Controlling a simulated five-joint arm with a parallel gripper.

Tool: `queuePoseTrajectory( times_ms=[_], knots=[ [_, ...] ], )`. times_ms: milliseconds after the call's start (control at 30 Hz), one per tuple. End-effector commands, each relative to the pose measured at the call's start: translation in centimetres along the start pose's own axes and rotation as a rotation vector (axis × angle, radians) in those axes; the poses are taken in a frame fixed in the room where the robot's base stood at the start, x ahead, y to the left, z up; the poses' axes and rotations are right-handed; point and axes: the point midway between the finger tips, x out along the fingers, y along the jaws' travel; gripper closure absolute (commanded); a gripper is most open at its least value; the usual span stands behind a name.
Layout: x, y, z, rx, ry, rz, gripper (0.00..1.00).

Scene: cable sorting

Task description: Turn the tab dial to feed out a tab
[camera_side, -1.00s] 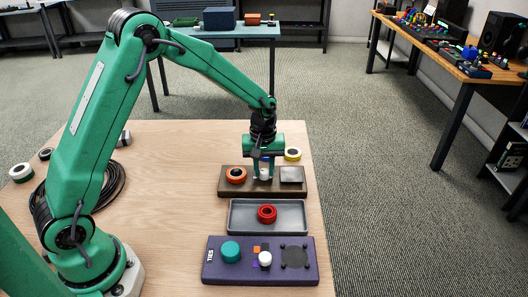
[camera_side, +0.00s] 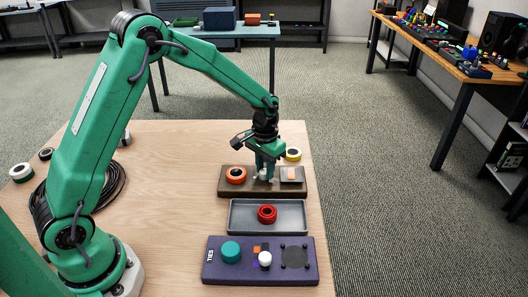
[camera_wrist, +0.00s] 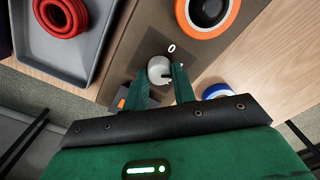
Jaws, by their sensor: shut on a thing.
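The tab dial is a small white knob (camera_side: 263,175) on the brown board (camera_side: 232,188). It also shows in the wrist view (camera_wrist: 158,68), beside a printed 0. My gripper (camera_side: 265,179) points down over the board, its green fingers (camera_wrist: 163,80) shut on the knob, one on each side. To the right of the knob in the side view is a grey plate (camera_side: 299,180) with a pale orange tab (camera_side: 291,173) on it. In the wrist view the orange tab (camera_wrist: 121,102) is partly hidden behind a finger.
An orange-rimmed roll (camera_side: 236,175) sits on the board's left. A yellow-rimmed roll (camera_side: 293,154) and a blue-rimmed roll (camera_wrist: 217,91) lie behind it. In front stand a grey tray (camera_side: 240,221) holding a red coil (camera_side: 267,213), and a purple TIES box (camera_side: 215,268).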

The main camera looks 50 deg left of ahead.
Motion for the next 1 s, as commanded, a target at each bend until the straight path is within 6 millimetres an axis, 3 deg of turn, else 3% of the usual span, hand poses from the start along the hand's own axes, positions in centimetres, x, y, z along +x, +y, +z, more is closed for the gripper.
queuePoseTrajectory(
  times_ms=[667,700,767,1000],
  knots=[
    [0.11,-0.39,0.21,0.075,-0.011,0.000,0.97],
    [0.12,-0.39,0.21,0.075,-0.011,0.000,0.66],
    [0.11,-0.34,0.19,0.075,-0.010,0.000,0.54],
    [0.06,-0.19,0.09,0.078,-0.007,0.000,0.52]
  ],
)
